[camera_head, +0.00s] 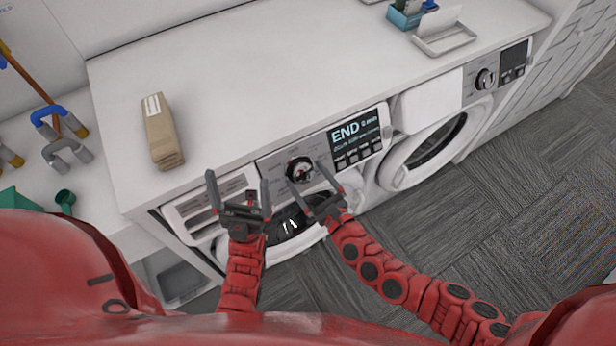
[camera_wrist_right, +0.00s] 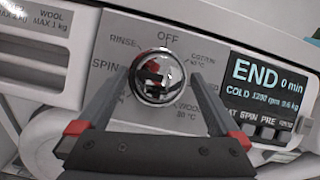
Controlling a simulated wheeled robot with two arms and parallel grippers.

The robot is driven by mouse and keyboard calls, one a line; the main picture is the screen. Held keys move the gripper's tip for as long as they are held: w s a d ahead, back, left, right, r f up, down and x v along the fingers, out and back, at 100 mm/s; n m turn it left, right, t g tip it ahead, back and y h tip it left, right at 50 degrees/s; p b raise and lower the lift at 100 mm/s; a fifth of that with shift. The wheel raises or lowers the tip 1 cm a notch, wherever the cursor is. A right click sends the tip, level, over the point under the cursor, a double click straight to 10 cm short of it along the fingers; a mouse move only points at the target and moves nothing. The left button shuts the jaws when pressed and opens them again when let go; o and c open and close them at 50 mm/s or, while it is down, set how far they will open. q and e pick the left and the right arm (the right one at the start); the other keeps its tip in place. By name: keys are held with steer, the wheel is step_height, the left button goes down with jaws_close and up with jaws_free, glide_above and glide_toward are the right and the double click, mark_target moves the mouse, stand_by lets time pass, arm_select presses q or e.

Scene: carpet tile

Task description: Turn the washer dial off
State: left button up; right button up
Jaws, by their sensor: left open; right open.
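The washer dial (camera_head: 299,170) is a round chrome knob on the front panel of the left machine. In the right wrist view the dial (camera_wrist_right: 158,77) sits between my right gripper's fingers, with labels around it and OFF at the top. Its pointer is hard to make out among reflections. The washer's display (camera_head: 357,138) reads END 0 min. My right gripper (camera_head: 306,174) is open, its fingers on either side of the dial; I cannot tell whether they touch it. My left gripper (camera_head: 238,190) is open and empty, left of the dial near the detergent drawer (camera_head: 188,215).
A brown paper package (camera_head: 161,132) lies on the white countertop (camera_head: 230,80) above the washer. A second machine with its own dial (camera_head: 485,79) stands to the right. A blue box (camera_head: 405,17) and a white tray (camera_head: 445,40) sit at the back right. Most of the countertop is clear.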

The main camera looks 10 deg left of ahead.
steer(key=c, duration=1.3)
steer(key=shift+o, duration=0.2)
steer(key=shift+m+h, duration=0.3)
steer(key=shift+m, duration=0.2)
steer(key=m+h, duration=0.1)
steer(key=m, duration=0.1)
steer(key=m+t+h, duration=0.1)
steer(key=m, duration=0.2)
steer(key=shift+a+r+t, duration=0.15)
steer(key=shift+a+t, duration=0.05)
steer(key=shift+t, duration=0.1)
steer(key=m+h, duration=0.1)
steer(key=m, duration=0.1)
steer(key=m+h, duration=0.2)
steer(key=m, duration=0.1)
steer(key=shift+s+a+m+p, duration=0.1)
steer(key=shift+m+p, duration=0.2)
steer(key=m+h, duration=0.2)
steer(key=m, duration=0.2)
steer(key=shift+a+r, duration=0.1)
steer(key=m+g+h, duration=0.1)
steer(key=m, duration=0.4)
steer(key=shift+m+g+h, duration=0.3)
steer(key=shift+g+h, duration=0.1)
steer(key=shift+r, duration=0.1)
